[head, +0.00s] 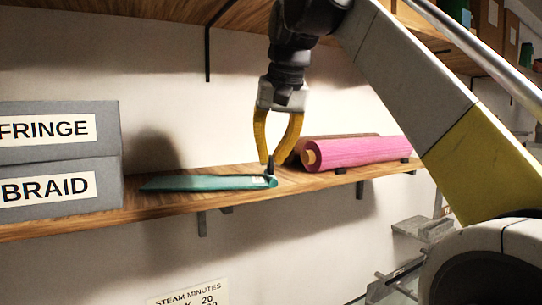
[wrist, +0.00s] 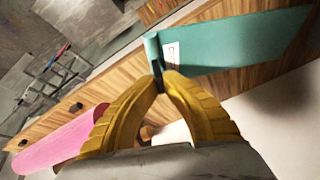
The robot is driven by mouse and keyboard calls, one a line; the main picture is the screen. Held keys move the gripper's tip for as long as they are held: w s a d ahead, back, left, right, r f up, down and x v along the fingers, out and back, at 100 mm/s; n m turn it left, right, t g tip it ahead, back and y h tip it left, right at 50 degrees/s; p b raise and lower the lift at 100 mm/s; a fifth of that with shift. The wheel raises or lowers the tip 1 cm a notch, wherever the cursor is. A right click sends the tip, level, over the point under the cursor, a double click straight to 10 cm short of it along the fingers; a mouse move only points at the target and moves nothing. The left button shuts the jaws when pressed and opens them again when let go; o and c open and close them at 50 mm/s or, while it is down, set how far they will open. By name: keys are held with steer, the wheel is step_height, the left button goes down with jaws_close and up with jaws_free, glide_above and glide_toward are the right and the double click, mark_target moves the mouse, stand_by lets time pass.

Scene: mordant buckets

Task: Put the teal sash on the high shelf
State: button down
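The teal sash (head: 205,184) lies flat along the lower wooden shelf (head: 330,176), with a pale label near its right end. In the wrist view the sash (wrist: 235,42) stretches away to the upper right, with a thicker, darker edge at its near end. My gripper (head: 269,165) points down at that end. Its yellow fingers are drawn together, and in the wrist view the fingertips (wrist: 161,78) meet at the thick edge and appear to pinch it. The exact contact is partly hidden by the fingers. The high shelf (head: 130,10) runs above; only its underside shows.
Grey boxes marked FRINGE (head: 60,146) and BRAID (head: 70,202) stand stacked left of the sash. A pink roll (head: 365,151) lies right of my gripper, with a brown roll behind it. A dark bracket (head: 207,55) hangs under the high shelf.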

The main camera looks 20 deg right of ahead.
steer(key=shift+f, duration=0.3)
steer(key=c, duration=1.5)
jaws_free()
steer(key=shift+c, duration=0.2)
steer(key=shift+v, duration=2.5)
steer(key=s+d, duration=0.1)
steer(key=s, duration=1.1)
step_height(320, 180, down, 42)
steer(key=w+n+t+b, duration=0.1)
steer(key=w+b, duration=0.1)
steer(key=b, duration=2.3)
steer(key=s+f+b, duration=0.2)
steer(key=f+b, duration=0.5)
steer(key=f, duration=0.8)
steer(key=s+f+t+b, duration=0.1)
steer(key=s+f+b, duration=0.2)
steer(key=f+b, duration=0.4)
steer(key=s+a+f+n+b, duration=0.1)
steer(key=s+f+b, duration=0.2)
steer(key=f, duration=2.2)
steer(key=b, duration=0.5)
